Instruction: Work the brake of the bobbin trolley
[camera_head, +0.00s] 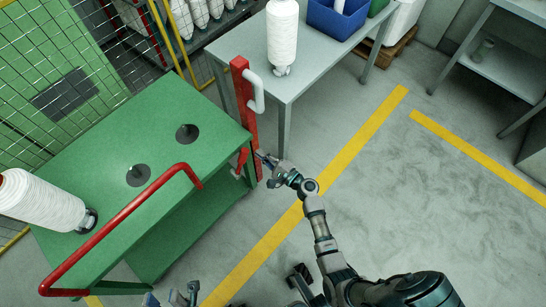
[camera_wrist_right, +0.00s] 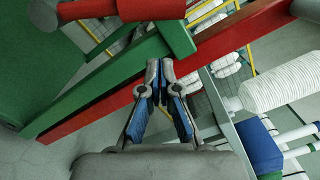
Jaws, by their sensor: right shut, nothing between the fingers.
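The green bobbin trolley (camera_head: 120,130) stands at the left with a red push handle (camera_head: 125,215). A short red lever (camera_head: 241,162), which looks like the brake, sits at its right corner beside a tall red post (camera_head: 246,110). My right gripper (camera_head: 262,157) is shut and empty just right of the lever and post. In the right wrist view its fingertips (camera_wrist_right: 160,68) are together in front of the red beam (camera_wrist_right: 105,105); contact cannot be told. A red grip (camera_wrist_right: 88,8) shows at top left there. My left gripper (camera_head: 180,296) shows partly at the bottom edge; its fingers are unclear.
A white bobbin (camera_head: 40,202) lies tilted on the trolley's left end. A grey table (camera_head: 335,62) behind the post holds an upright white bobbin (camera_head: 282,35) and a blue bin (camera_head: 336,16). A mesh fence (camera_head: 60,50) stands at back left. The floor at right is clear.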

